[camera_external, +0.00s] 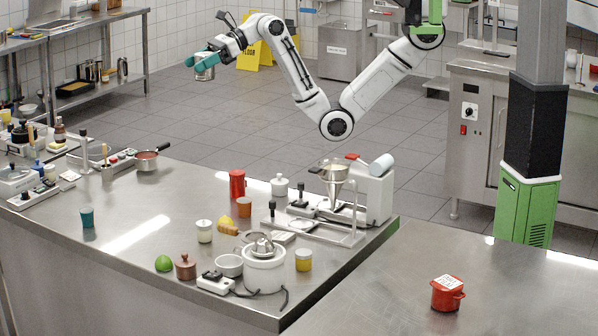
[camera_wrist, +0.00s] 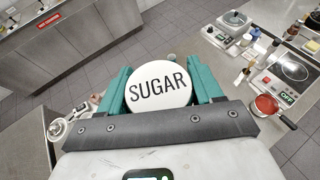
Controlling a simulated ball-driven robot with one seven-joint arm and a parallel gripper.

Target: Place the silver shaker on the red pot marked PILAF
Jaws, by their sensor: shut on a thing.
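My gripper (camera_external: 203,62), with teal fingers, is high over the far left part of the counter. It is shut on a small silver shaker (camera_external: 206,74), held in the air. In the wrist view the top of the held shaker (camera_wrist: 159,86) is a white disc reading SUGAR, between the two teal fingers. A small red pot (camera_external: 446,298) with side handles stands on the right-hand counter. A white label lies on its top; its lettering is too small to read for certain. The pot is far to the right of and below my gripper.
The right-hand counter (camera_external: 390,290) is bare around the red pot. A floor gap separates the counters.

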